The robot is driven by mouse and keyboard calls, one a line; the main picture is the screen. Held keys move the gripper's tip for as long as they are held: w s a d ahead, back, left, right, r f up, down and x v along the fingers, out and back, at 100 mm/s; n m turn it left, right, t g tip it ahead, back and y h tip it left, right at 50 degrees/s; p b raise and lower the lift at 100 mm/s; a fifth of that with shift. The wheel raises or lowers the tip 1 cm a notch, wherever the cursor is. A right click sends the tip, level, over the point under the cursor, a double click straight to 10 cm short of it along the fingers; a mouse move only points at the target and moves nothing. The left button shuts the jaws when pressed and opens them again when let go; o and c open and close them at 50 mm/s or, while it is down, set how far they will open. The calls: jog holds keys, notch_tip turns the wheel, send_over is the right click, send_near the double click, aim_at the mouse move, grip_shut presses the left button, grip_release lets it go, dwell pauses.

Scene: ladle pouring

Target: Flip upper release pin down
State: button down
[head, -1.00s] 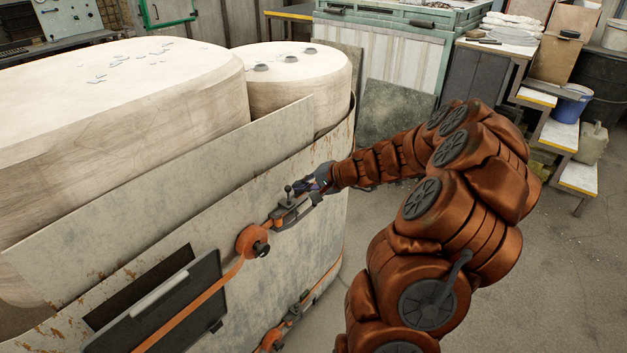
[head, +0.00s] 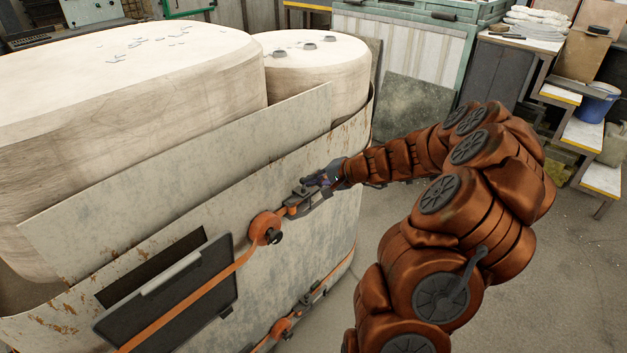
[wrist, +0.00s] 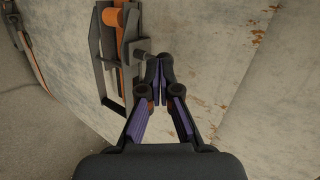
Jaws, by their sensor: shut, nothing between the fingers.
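The upper strap buckle (head: 303,203) is a grey metal latch on the side of the pale metal shell, with an orange strap through it. It also shows in the wrist view (wrist: 104,55). Its release pin (wrist: 140,54) is a small grey piece sticking out sideways toward my fingers. My gripper (wrist: 159,64) has its dark fingertips together and empty, right beside the pin's end; I cannot tell whether they touch. In the head view my gripper (head: 322,181) is at the buckle's upper right end and hides the pin there.
An orange strap reel (head: 264,228) with a dark knob sits left of the buckle. A dark panel (head: 175,300) hangs further left. A lower strap buckle (head: 318,294) is near the shell's bottom. Large pale blocks (head: 130,90) stand inside the shell. Floor is clear on the right.

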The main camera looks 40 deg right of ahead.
dwell(0.4)
jog(key=v, duration=1.4)
jog(key=shift+d, duration=0.1)
